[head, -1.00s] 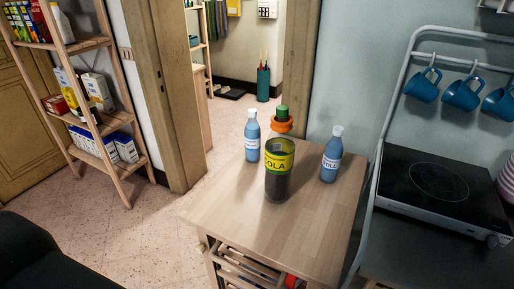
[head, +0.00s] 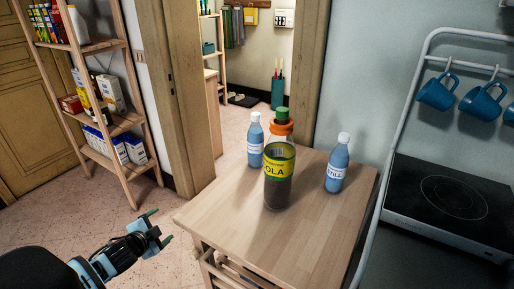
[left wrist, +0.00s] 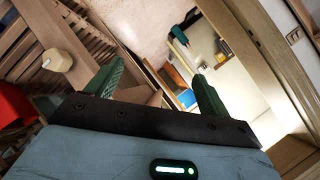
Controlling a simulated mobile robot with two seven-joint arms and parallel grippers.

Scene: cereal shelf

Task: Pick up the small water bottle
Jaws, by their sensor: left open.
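Two small blue water bottles with white caps stand upright on the wooden table (head: 215,214). One bottle (head: 255,142) is at the back left, and the other bottle (head: 338,165) is at the right. A larger cola bottle (head: 279,165) with an orange and green top stands between them, nearer the front. My left gripper (head: 156,227) is open and empty, left of the table and apart from all the bottles. Its open fingers also show in the left wrist view (left wrist: 160,88), with no water bottle between them. My right gripper is in neither current view.
A wooden shelf (head: 118,120) with cartons and bottles stands at the left. A cooktop (head: 450,200) is at the right, with blue mugs (head: 437,94) hanging above it. The table's front part is bare. Open floor lies between shelf and table.

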